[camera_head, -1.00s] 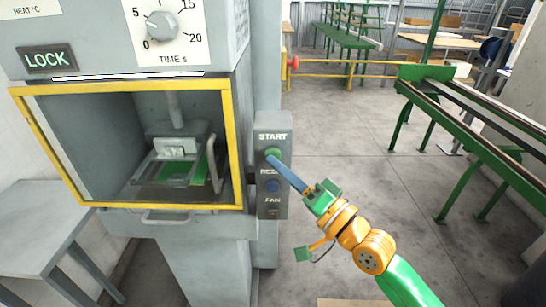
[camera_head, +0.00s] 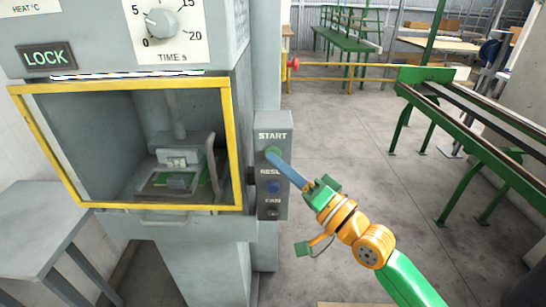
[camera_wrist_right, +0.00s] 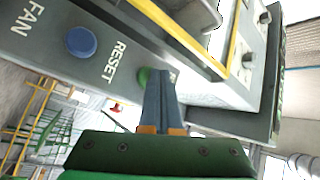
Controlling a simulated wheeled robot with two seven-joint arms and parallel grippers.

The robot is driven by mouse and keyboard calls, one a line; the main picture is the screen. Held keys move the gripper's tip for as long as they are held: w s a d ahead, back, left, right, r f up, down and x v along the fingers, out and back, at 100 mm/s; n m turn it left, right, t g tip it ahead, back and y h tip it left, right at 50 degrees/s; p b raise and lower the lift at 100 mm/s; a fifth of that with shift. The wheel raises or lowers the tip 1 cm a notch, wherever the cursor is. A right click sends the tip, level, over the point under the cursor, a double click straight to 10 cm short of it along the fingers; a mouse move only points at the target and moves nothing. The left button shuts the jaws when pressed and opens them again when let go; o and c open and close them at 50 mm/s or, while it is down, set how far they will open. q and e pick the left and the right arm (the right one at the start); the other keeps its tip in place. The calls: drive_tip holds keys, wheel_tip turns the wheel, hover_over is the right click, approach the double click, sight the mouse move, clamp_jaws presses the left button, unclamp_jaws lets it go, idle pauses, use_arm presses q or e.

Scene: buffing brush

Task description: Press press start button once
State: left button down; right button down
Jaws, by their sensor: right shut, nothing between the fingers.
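The green START button (camera_head: 273,152) is at the top of the grey control box on the press's right side. My right gripper (camera_head: 272,160) is shut and empty, its bluish fingertips at the button and partly covering it. In the right wrist view, the shut fingers (camera_wrist_right: 158,78) reach the green button (camera_wrist_right: 143,77), which is partly hidden behind them. Whether the button is pushed in cannot be told. My left gripper is not in view.
Below START are the blue RESET button (camera_head: 273,187) and the dark FAN switch (camera_head: 272,212). The yellow-framed press chamber (camera_head: 234,145) is just left of the box, under a LOCK sign (camera_head: 46,58). Open floor (camera_head: 340,150) and green rails (camera_head: 470,105) lie to the right.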

drive_tip(key=shift+s+p, duration=0.85)
drive_tip(key=s+p, duration=0.3)
drive_tip(key=s, duration=0.2)
drive_tip(key=shift+p, duration=0.3)
drive_tip(key=shift+f, duration=0.1)
idle(0.3)
